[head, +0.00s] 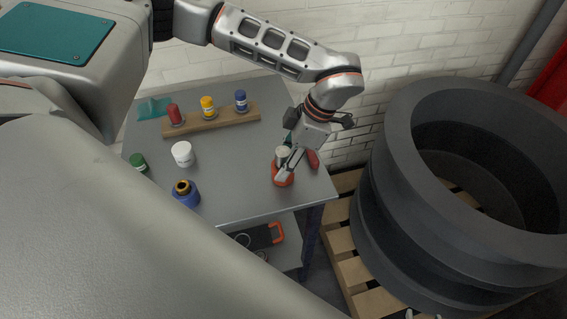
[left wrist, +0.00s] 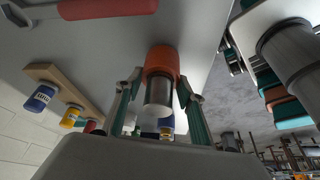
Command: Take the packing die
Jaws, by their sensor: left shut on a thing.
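The packing die, which I take to be the cylinder with an orange-red collar and a pale metal barrel (head: 282,178), stands near the right front corner of the grey table. It also shows in the left wrist view (left wrist: 162,62), between the two fingers. My left gripper (head: 289,163) reaches down from above and is shut on its metal barrel. The collar appears to rest on the tabletop; any gap under it cannot be told. Small pale tips at the bottom edge of the head view may be my right gripper (head: 424,315); its state is unclear.
A red-handled tool (head: 313,159) lies close beside the die. A wooden rack (head: 222,121) holds red, yellow and blue bottles at the back. A white jar (head: 183,154), a green bottle (head: 138,162) and a blue pot (head: 186,196) stand left. Large dark rings (head: 400,200) sit on a pallet, right.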

